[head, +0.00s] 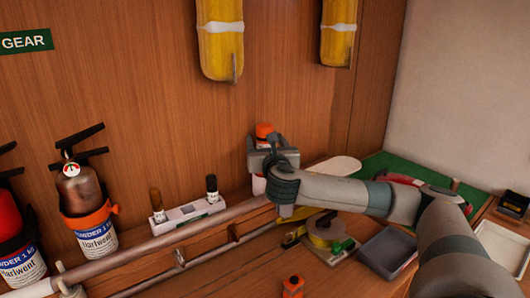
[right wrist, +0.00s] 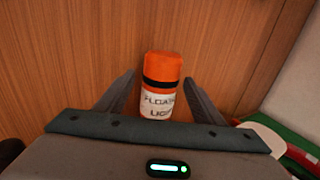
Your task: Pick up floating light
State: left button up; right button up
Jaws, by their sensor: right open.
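The floating light (head: 264,131) has an orange top and a white lower body. It stands by the wooden wall, partly hidden behind my right gripper (head: 267,157) in the head view. In the right wrist view the floating light (right wrist: 161,68) appears upright, with a black band and dark lettering on its white part. The open fingers of my right gripper (right wrist: 160,78) lie on either side of it, with a gap showing on each side. Its base is hidden behind the gripper body. My left gripper is not in view.
A rail (head: 150,246) runs along the shelf front. A white holder (head: 188,213) with two small bottles stands left of the light. A yellow tape roll (head: 325,230) and grey tray (head: 387,252) lie at right. Yellow floats (head: 220,40) hang above.

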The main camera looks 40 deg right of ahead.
jog(key=shift+w+d, duration=0.3)
jog(key=shift+w, duration=0.1)
jog(key=c, duration=1.3)
grip_shut()
jog(key=shift+d+r, duration=0.1)
jog(key=shift+r, duration=0.05)
